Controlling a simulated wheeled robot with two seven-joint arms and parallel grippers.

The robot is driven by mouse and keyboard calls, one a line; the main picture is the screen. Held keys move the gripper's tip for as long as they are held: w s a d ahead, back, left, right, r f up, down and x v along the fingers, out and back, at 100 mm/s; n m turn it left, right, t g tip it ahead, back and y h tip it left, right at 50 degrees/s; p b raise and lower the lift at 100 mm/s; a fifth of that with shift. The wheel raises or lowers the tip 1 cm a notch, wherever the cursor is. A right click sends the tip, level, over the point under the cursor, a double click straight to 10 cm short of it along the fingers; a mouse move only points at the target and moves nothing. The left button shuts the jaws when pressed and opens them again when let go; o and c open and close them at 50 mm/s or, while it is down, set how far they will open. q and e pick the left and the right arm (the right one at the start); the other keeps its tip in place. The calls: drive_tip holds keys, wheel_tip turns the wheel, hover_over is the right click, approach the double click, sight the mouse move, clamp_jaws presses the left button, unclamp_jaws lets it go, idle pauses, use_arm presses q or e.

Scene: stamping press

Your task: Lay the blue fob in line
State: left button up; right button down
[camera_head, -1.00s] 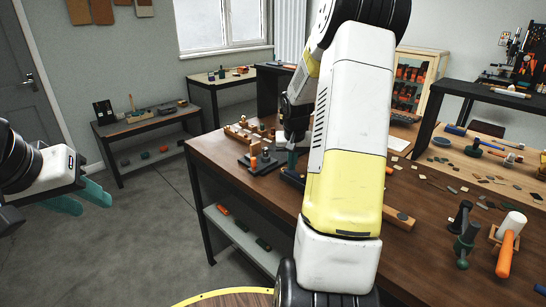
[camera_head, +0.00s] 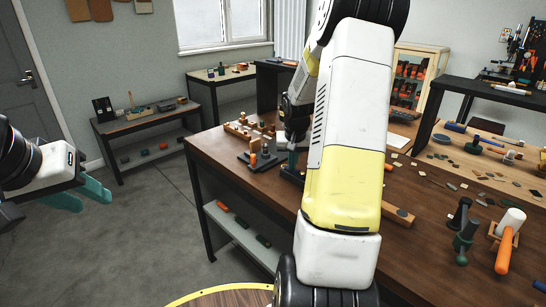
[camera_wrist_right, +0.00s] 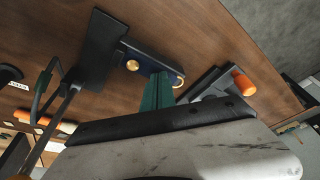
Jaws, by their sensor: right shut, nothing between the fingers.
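A dark blue strip with brass fittings (camera_wrist_right: 148,61), apparently the blue fob, lies on the brown bench top in the right wrist view. Its left end meets a black plate. My right gripper (camera_wrist_right: 160,88) has its teal fingers shut together at the strip's near edge, with nothing between them; I cannot tell whether they touch it. In the head view the right gripper (camera_head: 292,160) points down at the bench, and my arm hides much of the area around it. My left gripper (camera_head: 82,194) is open and empty, over the floor at the left.
An orange-topped tool (camera_wrist_right: 243,83) on a dark base stands right of the right fingers. A wooden rack (camera_head: 245,132) with small pieces is behind. Loose tags, stamps and an orange-handled mallet (camera_head: 506,246) occupy the bench right of my arm. A black shelf (camera_head: 480,92) rises at the back right.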

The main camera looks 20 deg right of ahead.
sight(302, 174)
drive_tip(key=shift+s+d, duration=0.3)
drive_tip(key=shift+s, duration=0.4)
drive_tip(key=shift+s+d, duration=0.3)
drive_tip(key=shift+s, duration=0.45)
drive_tip(key=shift+s+d, duration=0.3)
drive_tip(key=shift+s, duration=0.4)
drive_tip(key=shift+s+d+f, duration=0.15)
drive_tip(key=shift+s+d, duration=0.1)
drive_tip(key=shift+s, duration=0.25)
drive_tip(key=shift+w+d+r, duration=0.1)
drive_tip(key=shift+r, duration=0.4)
drive_tip(key=shift+v, duration=1)
drive_tip(key=r, duration=0.3)
drive_tip(key=shift+w+r, duration=0.2)
drive_tip(key=shift+w, duration=0.15)
